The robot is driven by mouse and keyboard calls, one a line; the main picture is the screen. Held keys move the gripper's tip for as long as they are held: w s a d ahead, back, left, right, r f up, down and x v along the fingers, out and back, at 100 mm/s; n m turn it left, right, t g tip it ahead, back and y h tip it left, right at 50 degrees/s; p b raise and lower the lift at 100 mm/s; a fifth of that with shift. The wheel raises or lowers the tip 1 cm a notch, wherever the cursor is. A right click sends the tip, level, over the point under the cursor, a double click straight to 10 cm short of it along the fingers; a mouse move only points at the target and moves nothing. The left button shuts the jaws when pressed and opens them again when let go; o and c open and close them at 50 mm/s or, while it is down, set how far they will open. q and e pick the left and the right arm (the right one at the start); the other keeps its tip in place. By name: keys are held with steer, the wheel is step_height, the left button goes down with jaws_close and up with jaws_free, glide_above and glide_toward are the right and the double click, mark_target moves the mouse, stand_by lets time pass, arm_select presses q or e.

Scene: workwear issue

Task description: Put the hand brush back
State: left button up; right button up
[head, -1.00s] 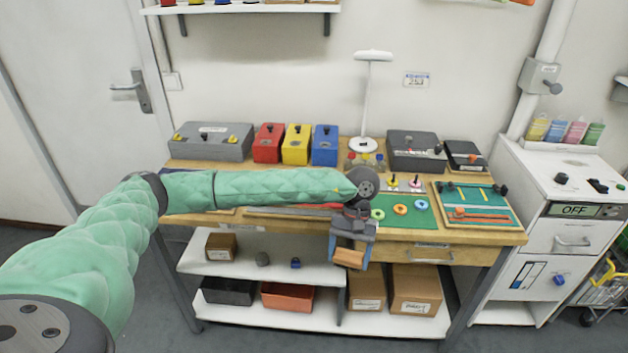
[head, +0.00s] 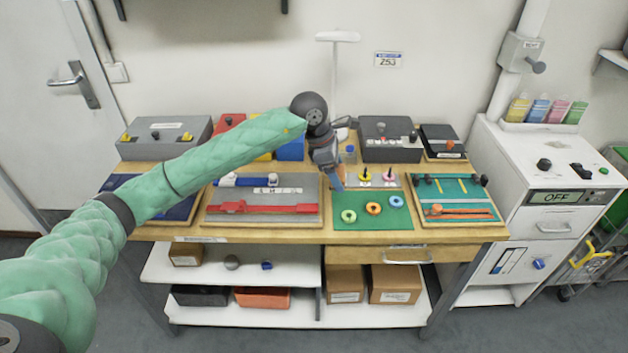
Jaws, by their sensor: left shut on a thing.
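My left gripper (head: 338,181) points down over the work table, near the left edge of the green mat (head: 372,217). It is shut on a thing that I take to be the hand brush. No other hand brush can be made out. My right gripper is not in view.
The green mat bears several coloured rings. A grey board with a red bar (head: 265,208) lies left and a teal board (head: 457,190) right. A white lamp (head: 338,37) and dark cases (head: 390,150) stand behind.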

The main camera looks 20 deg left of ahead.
arm_select(q)
steer(key=shift+w+r+n, duration=0.25)
steer(key=shift+w+n, duration=0.05)
steer(key=shift+w, duration=0.05)
steer(key=shift+w+a, duration=0.1)
steer(key=shift+w, duration=0.1)
steer(key=shift+w+a+f+p, duration=0.2)
steer(key=shift+w+a+p, duration=0.1)
steer(key=shift+a+p, duration=0.15)
steer(key=p, duration=0.5)
glide_above(316, 186)
steer(key=a, duration=0.1)
steer(key=f, duration=0.6)
steer(key=shift+s+a+f, duration=0.1)
steer(key=shift+s+a, duration=0.05)
steer(key=shift+s, duration=0.15)
steer(key=shift+f, duration=0.4)
step_height(316, 186, down, 3)
steer(key=shift+r+p, duration=0.15)
steer(key=shift+p, duration=1.1)
steer(key=shift+f, duration=0.35)
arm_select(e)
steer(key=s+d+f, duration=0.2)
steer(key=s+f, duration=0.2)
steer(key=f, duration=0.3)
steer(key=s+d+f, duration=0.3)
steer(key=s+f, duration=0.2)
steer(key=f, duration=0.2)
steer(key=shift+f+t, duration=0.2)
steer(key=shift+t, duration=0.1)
